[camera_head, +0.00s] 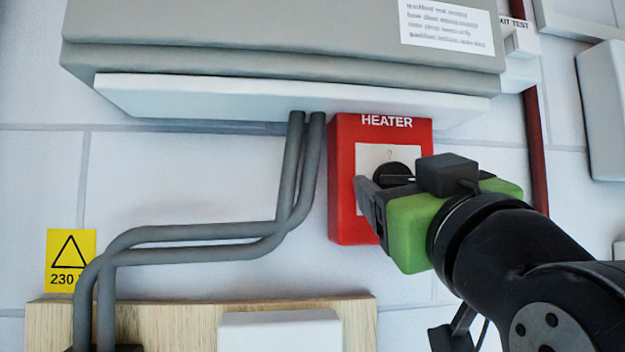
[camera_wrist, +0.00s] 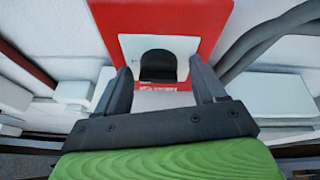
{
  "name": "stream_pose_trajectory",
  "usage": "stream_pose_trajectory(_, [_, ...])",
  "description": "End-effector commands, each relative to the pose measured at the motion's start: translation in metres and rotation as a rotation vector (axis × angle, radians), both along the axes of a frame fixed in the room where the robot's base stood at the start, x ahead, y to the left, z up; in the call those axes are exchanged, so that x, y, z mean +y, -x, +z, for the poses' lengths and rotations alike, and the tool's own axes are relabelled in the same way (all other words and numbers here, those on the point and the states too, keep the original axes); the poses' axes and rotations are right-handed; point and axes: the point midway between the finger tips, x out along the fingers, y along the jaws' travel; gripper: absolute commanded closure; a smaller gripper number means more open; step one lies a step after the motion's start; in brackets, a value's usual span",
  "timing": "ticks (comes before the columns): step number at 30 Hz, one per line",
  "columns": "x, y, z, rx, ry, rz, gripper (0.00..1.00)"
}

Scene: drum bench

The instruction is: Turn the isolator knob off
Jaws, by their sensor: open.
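The isolator is a red box labelled HEATER (camera_head: 350,150) on the wall, with a white plate on its front. Its black knob (camera_head: 392,172) sits on the plate, partly hidden behind my gripper in the head view. In the wrist view the knob (camera_wrist: 158,66) is a dark rounded shape on the white plate. My gripper (camera_head: 370,200) is open in front of the box. In the wrist view its two fingertips (camera_wrist: 161,80) stand to either side of the knob, with gaps between them and it. I cannot read the knob's setting.
A grey and white cabinet (camera_head: 280,50) overhangs the box from above. Grey conduits (camera_head: 200,242) run beside the box on the left. A wooden board (camera_head: 180,325) with a white block is below. A yellow 230 V sign (camera_head: 70,258) is at left. Bare wall lies between.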

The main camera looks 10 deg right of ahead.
Motion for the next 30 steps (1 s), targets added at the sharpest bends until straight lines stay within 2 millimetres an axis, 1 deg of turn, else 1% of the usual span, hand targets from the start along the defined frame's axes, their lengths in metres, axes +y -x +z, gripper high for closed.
stream_pose_trajectory(3, [-0.0001, 0.0003, -0.0008, 0.0, 0.0, 0.0, 0.3])
stream_pose_trajectory(4, [-0.0001, 0.0004, -0.0009, 0.0, 0.0, 0.0, 0.33])
stream_pose_trajectory(12, [0.0, 0.0004, -0.0012, 0.001, 0.0, 0.0, 0.75])
stream_pose_trajectory(14, [0.0, 0.0004, -0.0012, 0.001, 0.0, 0.0, 0.83])
stream_pose_trajectory(22, [-0.0006, 0.0002, -0.0017, 0.002, 0.028, -0.001, 0.83])
stream_pose_trajectory(26, [-0.0012, 0.0, -0.0021, 0.004, 0.083, 0.0, 0.83])
stream_pose_trajectory(30, [-0.0023, -0.0003, -0.0024, 0.004, 0.178, -0.001, 0.83])
